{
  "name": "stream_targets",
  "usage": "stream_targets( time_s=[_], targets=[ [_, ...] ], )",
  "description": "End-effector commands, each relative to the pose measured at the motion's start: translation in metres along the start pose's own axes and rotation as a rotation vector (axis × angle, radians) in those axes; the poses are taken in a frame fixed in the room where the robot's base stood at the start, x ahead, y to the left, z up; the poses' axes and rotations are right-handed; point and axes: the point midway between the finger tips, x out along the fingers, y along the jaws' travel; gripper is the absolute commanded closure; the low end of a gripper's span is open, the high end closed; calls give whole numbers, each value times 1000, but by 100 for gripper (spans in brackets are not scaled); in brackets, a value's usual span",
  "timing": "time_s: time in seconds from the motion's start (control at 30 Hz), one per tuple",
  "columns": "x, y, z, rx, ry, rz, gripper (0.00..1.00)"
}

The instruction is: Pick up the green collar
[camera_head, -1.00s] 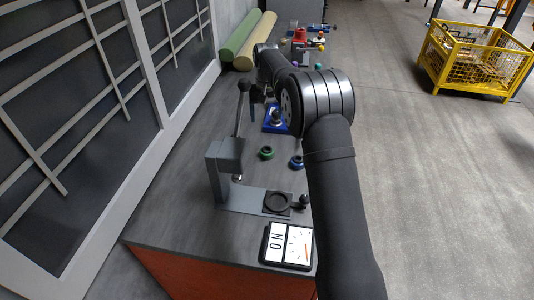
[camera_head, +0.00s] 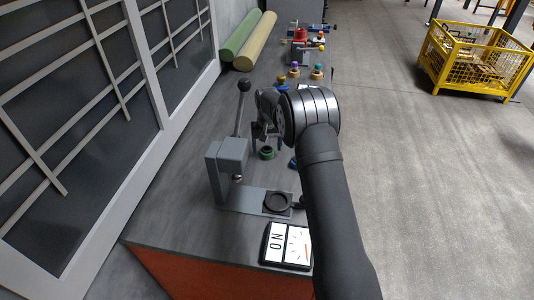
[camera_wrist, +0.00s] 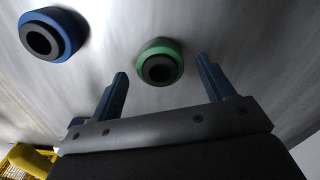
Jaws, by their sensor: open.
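The green collar (camera_head: 266,153) lies on the grey bench just past the press; it is a green ring with a dark hub and a hole. In the wrist view the green collar (camera_wrist: 161,62) appears beyond and roughly between my two blue fingertips, with space on both sides. My gripper (camera_wrist: 162,72) is open and empty, and nothing touches the collar. In the head view my gripper (camera_head: 268,135) shows close to the collar, partly hidden by my wrist.
A blue collar (camera_wrist: 52,36) lies left of the green one in the wrist view. The grey lever press (camera_head: 232,155) stands near, with its lever upright. An ON display (camera_head: 287,245) sits at the bench front. Green and cream rolls (camera_head: 255,42) lie at the back.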

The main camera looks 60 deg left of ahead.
Motion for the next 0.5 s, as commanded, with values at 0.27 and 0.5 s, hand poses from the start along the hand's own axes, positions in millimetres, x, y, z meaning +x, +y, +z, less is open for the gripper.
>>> stream_targets(
  time_s=[0.27, 0.5],
  targets=[
    [12, 0, 0, -1, 3, -1, 25],
    [12, 0, 0, -1, 3, -1, 65]
  ],
)
